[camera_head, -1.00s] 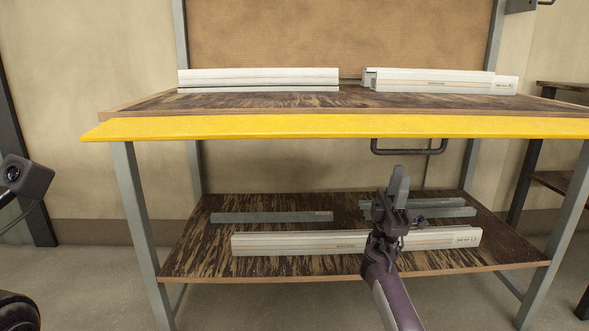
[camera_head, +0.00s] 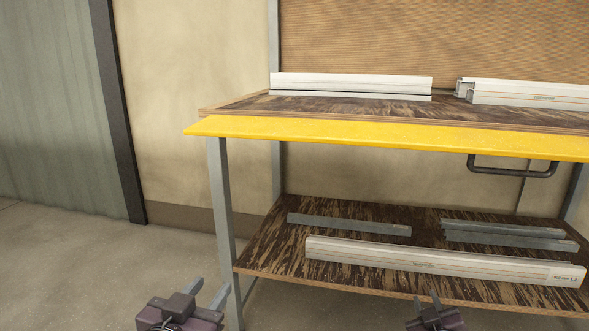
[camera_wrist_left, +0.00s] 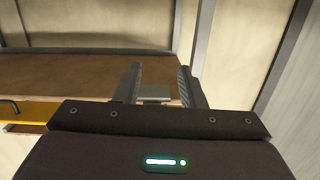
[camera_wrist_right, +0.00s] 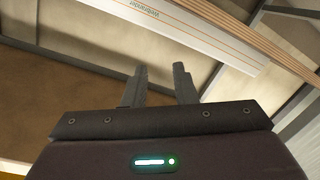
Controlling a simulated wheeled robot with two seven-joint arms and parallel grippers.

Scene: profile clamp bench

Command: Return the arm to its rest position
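My left gripper (camera_head: 208,291) is low at the bottom left of centre in the head view, in front of the bench's left leg. Its fingers stand apart with nothing between them, as the left wrist view (camera_wrist_left: 159,82) also shows. My right gripper (camera_head: 427,301) is at the bottom edge of the head view, in front of the lower shelf. Its fingers are apart and empty in the right wrist view (camera_wrist_right: 161,78). Most of both arms is out of view.
The bench has a yellow front edge (camera_head: 370,137) and a lower shelf (camera_head: 265,240). White profiles lie on top (camera_head: 350,85) and at right (camera_head: 530,95). A long white profile (camera_head: 440,260) and grey bars (camera_head: 350,224) lie on the shelf. Floor (camera_head: 80,270) at left is clear.

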